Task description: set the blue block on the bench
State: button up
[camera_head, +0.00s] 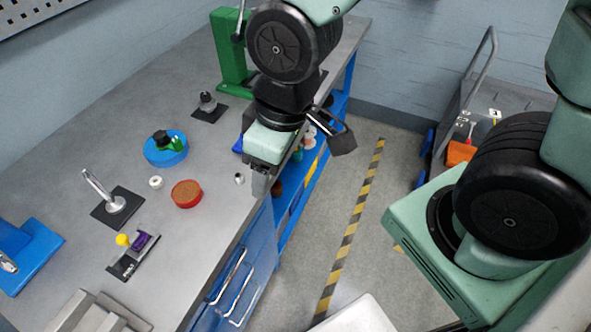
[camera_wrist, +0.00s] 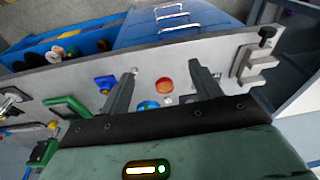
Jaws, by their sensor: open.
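A small blue piece, which looks like the blue block (camera_head: 238,145), shows on the grey bench (camera_head: 215,225) just left of my gripper in the head view, partly hidden behind it. In the wrist view a blue block-like shape (camera_wrist: 104,82) lies near the bench edge, left of the fingers. My gripper (camera_head: 261,184) is above the bench's right edge, pointing down. In the wrist view the two fingers of my gripper (camera_wrist: 163,70) are wide apart, with nothing held between them.
A red round dish (camera_head: 186,194), a blue round tray (camera_head: 166,152), a white ring (camera_head: 156,182) and a small metal part (camera_head: 239,179) are on the bench. A green stand (camera_head: 230,60) is at the back. A cart (camera_head: 470,110) stands across the floor.

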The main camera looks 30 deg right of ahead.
jog(key=s+r+g+h, duration=0.1)
jog(key=s+r, duration=0.3)
jog(key=s, duration=0.2)
jog(key=shift+d, duration=0.3)
notch_tip(320, 180, down, 6)
jog(key=b, duration=0.5)
jog(key=shift+r+b, duration=0.15)
jog(key=shift+b, duration=0.2)
